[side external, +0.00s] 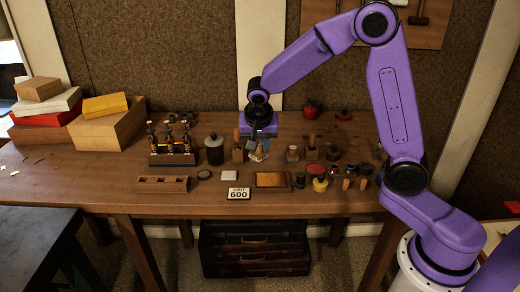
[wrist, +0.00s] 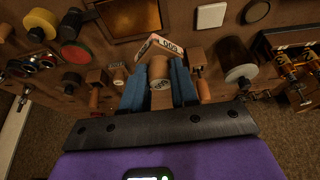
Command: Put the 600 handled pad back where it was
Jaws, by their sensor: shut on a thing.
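My gripper (wrist: 160,88) has blue fingers, shut on the round wooden handle (wrist: 161,74) of the 600 handled pad. The pad's pale face with "600" and a reddish edge (wrist: 158,45) shows just beyond the fingers in the wrist view. In the side view the pad (side external: 259,156) is a small pale shape under my gripper (side external: 259,143), toward the back of the bench. It looks tilted; I cannot tell whether it touches the bench. A "GRIT 600" card (side external: 238,193) lies near the front edge.
Handled wooden blocks stand close on both sides: one left (side external: 237,151), another right (side external: 312,150). A dark jar (side external: 214,149) and valve rack (side external: 173,157) are farther left. A framed tray (side external: 271,180) and white square (side external: 230,176) lie in front, with tins (side external: 320,184) to the right.

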